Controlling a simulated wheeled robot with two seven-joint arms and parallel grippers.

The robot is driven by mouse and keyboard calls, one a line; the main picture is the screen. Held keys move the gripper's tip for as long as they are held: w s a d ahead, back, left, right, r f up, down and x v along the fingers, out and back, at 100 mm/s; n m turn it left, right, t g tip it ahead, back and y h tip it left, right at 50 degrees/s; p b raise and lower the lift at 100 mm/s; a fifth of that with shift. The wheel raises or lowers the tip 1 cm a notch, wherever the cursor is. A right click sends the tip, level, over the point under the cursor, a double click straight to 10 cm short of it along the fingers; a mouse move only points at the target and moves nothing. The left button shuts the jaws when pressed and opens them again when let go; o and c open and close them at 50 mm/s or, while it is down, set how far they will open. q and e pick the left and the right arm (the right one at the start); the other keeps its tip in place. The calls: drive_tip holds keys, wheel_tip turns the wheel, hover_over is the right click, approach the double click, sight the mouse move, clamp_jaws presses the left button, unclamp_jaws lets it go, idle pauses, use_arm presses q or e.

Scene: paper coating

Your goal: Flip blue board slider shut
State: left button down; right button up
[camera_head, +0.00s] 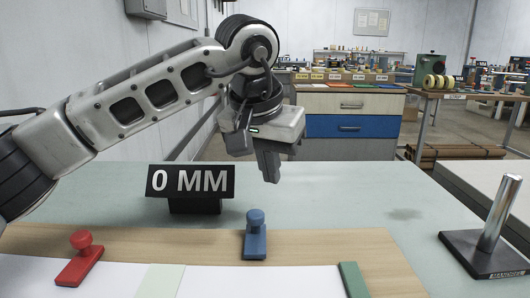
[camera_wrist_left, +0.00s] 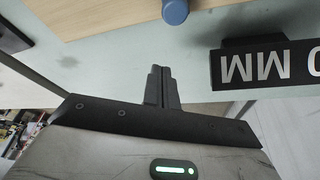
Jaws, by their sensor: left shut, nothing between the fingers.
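The blue slider (camera_head: 255,236) stands on the wooden board (camera_head: 330,245) near the middle of the head view, its round knob on top and its flat base below. Part of its blue knob shows at the top edge of the left wrist view (camera_wrist_left: 175,11). My left gripper (camera_head: 270,178) is above and a little beyond the blue slider, apart from it, pointing down. Its fingers are shut together and empty, as the left wrist view also shows (camera_wrist_left: 161,70). My right gripper is not in view.
A red slider (camera_head: 80,258) lies at the left of the board, beside white paper (camera_head: 240,283). A green strip (camera_head: 353,280) is at the right. A "0 MM" sign (camera_head: 190,188) stands behind the board. A mandrel stand (camera_head: 490,245) is at far right. The table between is clear.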

sight(255, 231)
use_arm(q)
drive_tip(key=x, duration=0.3)
drive_tip(key=shift+f, duration=0.35)
drive_tip(key=shift+s+a+b, duration=0.25)
drive_tip(key=shift+s+a, duration=0.05)
drive_tip(key=shift+s, duration=0.25)
drive_tip(key=shift+s+a+b, duration=0.25)
drive_tip(key=shift+s+a, duration=0.1)
drive_tip(key=shift+s, duration=0.2)
drive_tip(key=shift+s+a, duration=0.15)
drive_tip(key=shift+s, duration=0.15)
drive_tip(key=shift+s+a, duration=0.15)
drive_tip(key=shift+s, duration=0.15)
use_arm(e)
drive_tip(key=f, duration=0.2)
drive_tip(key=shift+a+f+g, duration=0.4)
